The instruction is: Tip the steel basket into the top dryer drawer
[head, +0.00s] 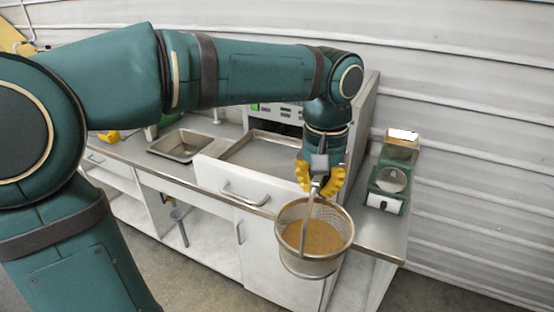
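The steel basket (308,267) is a round mesh pail with a tall handle, filled with brown granular substrate (315,237). My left gripper (319,184), with yellow fingers, points down and is shut on the top of the basket's handle. The basket hangs about upright in front of the counter's front edge. The top dryer drawer (232,184) is pulled out, with a white front and a bar handle. Its shallow metal inside looks empty, though my arm covers part of the dryer behind it. The basket is to the right of the drawer front. My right gripper is not in view.
A green and white scale-like device (388,187) stands on the counter at the right, with a box (401,145) behind it. A grey scoop-like tool (179,215) hangs below the counter edge.

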